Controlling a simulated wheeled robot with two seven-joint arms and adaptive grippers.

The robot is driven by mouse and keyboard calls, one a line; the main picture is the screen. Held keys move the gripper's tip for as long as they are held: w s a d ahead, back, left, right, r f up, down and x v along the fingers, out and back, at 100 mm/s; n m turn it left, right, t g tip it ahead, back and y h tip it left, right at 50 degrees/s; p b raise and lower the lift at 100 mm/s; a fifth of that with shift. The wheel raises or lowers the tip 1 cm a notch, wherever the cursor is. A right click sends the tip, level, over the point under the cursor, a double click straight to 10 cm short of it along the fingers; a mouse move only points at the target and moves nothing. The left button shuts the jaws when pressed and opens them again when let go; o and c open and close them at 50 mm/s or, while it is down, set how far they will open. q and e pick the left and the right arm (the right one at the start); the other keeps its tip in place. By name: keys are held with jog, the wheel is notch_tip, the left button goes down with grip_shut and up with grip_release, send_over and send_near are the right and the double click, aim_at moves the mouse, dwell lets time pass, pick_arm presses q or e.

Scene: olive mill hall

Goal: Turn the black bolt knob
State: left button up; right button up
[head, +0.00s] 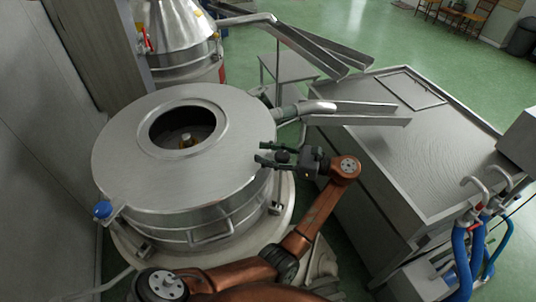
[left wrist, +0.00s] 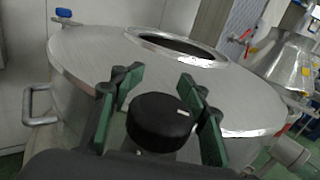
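The black bolt knob (left wrist: 160,121) is a round black cap with a small white mark on its top. It also shows small and dark in the head view (head: 283,156), at the right side of the steel vat (head: 120,160). My left gripper (head: 262,153) has its green-padded fingers on either side of the knob. In the left wrist view the left gripper (left wrist: 160,86) shows a gap between each finger and the knob, so it is open around it. Whatever lies under the knob is mostly hidden. My right gripper is not in view.
The vat's lid has a round opening (head: 184,129) and a blue knob (head: 102,209) at its left edge. A steel spout (head: 350,107) passes just behind my gripper. A steel table (head: 440,150) stands right, with blue hoses (head: 462,258) in front. Green floor is open at the back.

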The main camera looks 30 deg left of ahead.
pick_arm(q)
jog(key=shift+r, duration=0.1)
notch_tip(320, 180, up, 10)
dwell(0.6)
jog(key=shift+w+d, duration=0.1)
